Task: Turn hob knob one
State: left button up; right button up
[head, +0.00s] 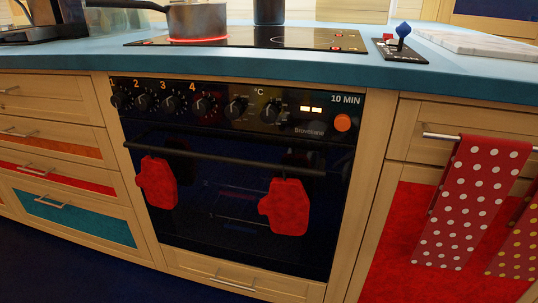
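Hob knob one (119,100) is the small black knob at the far left of the oven's black control panel (318,118), in the head view. Its number above is hard to read at the panel's edge. Knobs two (142,102), three (171,104) and four (203,106) follow to its right, under orange numbers. The exact pointer angle of knob one is too small to tell. The black hob (270,40) lies above, with a glowing red ring (199,40) under a metal pan (197,20). Neither of my grippers is in view.
A dark oven handle (225,157) runs below the knobs, with two red oven mitts (157,182) (286,207) hanging there. The blue worktop (430,70) overhangs the panel. A blue-topped joystick (403,33) stands right of the hob. A dotted red towel (470,200) hangs at right.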

aim_at(119, 100)
jog(key=u, duration=2.7)
jog(key=i, duration=1.85)
jog(key=z, duration=0.85)
